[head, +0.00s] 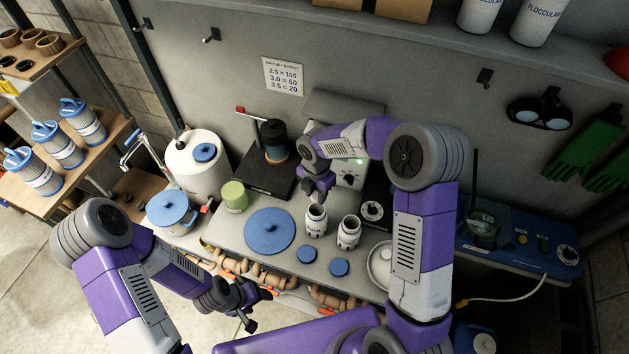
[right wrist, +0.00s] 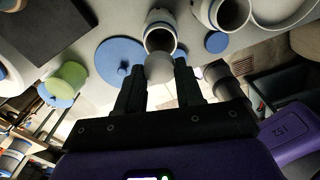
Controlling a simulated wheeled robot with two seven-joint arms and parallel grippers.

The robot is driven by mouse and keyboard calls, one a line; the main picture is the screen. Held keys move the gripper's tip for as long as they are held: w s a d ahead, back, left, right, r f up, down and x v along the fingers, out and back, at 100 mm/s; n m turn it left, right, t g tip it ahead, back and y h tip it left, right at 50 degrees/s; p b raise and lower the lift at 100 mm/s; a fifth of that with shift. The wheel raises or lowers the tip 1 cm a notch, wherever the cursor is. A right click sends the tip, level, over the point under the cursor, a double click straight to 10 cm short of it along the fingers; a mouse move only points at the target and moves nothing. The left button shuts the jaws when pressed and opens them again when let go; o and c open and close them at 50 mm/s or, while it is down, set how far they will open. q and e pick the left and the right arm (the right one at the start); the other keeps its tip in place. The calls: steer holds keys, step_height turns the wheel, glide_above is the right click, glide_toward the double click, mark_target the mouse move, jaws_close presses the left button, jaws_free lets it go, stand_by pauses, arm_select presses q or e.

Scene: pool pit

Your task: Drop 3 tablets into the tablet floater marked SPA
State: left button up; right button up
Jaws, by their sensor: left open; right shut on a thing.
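Two white tablet floaters with open tops stand side by side on the bench: a left one (head: 316,222) and a right one (head: 349,232). Their labels are too small to read surely. My right gripper (head: 319,196) is just above the left floater, pointing down. In the right wrist view, my right gripper (right wrist: 158,78) is shut on a pale round tablet (right wrist: 158,68), at the near rim of the left floater (right wrist: 161,36). The right floater (right wrist: 224,14) is beside it. My left gripper (head: 250,304) is open and empty, low in front of the bench.
A large blue lid (head: 269,231) lies left of the floaters; two small blue caps (head: 307,254) (head: 339,267) lie in front. A white dish (head: 380,262) is at right. A green cup (head: 234,196) and a blue-lidded tub (head: 171,210) stand left. Pipes run below the bench's front edge.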

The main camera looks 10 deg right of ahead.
steer(key=shift+s+f+b, duration=0.1)
steer(key=shift+f+b, duration=0.55)
steer(key=shift+f, duration=0.3)
steer(key=shift+f+b, duration=1.4)
steer(key=shift+f, duration=0.65)
steer(key=o, duration=1.1)
steer(key=shift+r, duration=0.15)
step_height(320, 180, up, 4)
steer(key=p, duration=0.3)
steer(key=shift+r+p, duration=0.6)
steer(key=shift+r, duration=0.35)
